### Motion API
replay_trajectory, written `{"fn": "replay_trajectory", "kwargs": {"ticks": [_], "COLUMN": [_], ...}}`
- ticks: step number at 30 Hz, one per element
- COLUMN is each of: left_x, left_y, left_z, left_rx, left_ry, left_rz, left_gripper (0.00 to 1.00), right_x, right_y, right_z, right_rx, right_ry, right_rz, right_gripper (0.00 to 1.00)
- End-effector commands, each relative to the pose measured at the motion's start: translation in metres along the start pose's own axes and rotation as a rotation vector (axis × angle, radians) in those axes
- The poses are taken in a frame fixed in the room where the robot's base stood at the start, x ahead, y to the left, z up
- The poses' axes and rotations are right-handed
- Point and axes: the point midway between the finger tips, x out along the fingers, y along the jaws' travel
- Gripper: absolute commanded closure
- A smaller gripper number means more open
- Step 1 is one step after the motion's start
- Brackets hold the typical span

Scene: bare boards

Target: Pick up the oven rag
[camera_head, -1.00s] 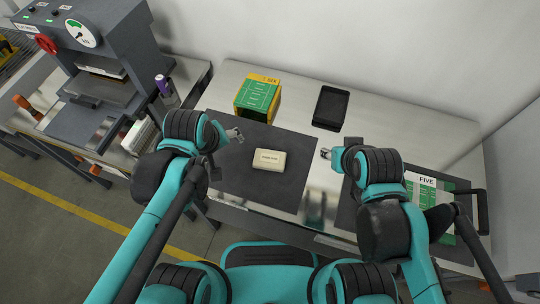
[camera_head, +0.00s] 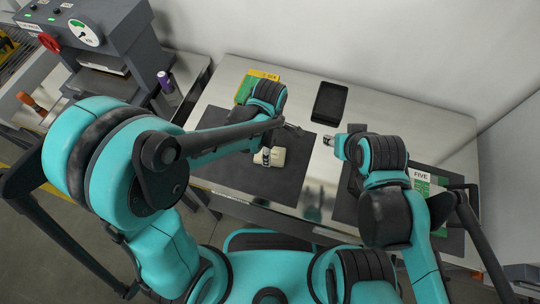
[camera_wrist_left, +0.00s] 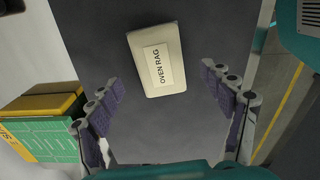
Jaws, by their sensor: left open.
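The oven rag (camera_head: 279,157) is a small cream block-shaped packet lying on the dark mat, partly covered by my left gripper (camera_head: 266,156) in the head view. In the left wrist view the rag (camera_wrist_left: 157,58) lies flat, slightly tilted, with its "OVEN RAG" label showing. My left gripper (camera_wrist_left: 162,82) is open there, its purple-padded fingers spread to either side, and the rag sits between and beyond them, not gripped. My right gripper (camera_head: 332,142) is off to the right of the rag, over the table; its jaws are too small to read.
A green and yellow box (camera_head: 246,88) stands behind the left arm; it also shows at lower left in the left wrist view (camera_wrist_left: 45,130). A black tablet-like object (camera_head: 330,103) lies at the back. The dark mat (camera_head: 265,186) is clear in front of the rag.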

Motion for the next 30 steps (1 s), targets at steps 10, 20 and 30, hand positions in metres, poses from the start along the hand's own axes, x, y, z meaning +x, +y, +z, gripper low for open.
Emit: {"fn": "replay_trajectory", "kwargs": {"ticks": [10, 20, 30], "left_x": [0.035, 0.034, 0.033], "left_y": [0.0, 0.0, 0.001], "left_z": [0.001, 0.001, 0.0], "left_rx": [0.001, 0.001, 0.001], "left_ry": [0.0, 0.0, 0.0], "left_rz": [0.001, 0.001, 0.001], "left_gripper": [0.2, 0.69, 0.69], "right_x": [0.015, 0.014, 0.013], "right_y": [0.0, 0.0, 0.0], "right_z": [0.011, 0.01, 0.01], "right_rx": [0.0, 0.0, 0.0], "right_ry": [0.0, 0.0, 0.0], "right_rz": [0.0, 0.0, 0.0], "right_gripper": [0.6, 0.6, 0.6]}}
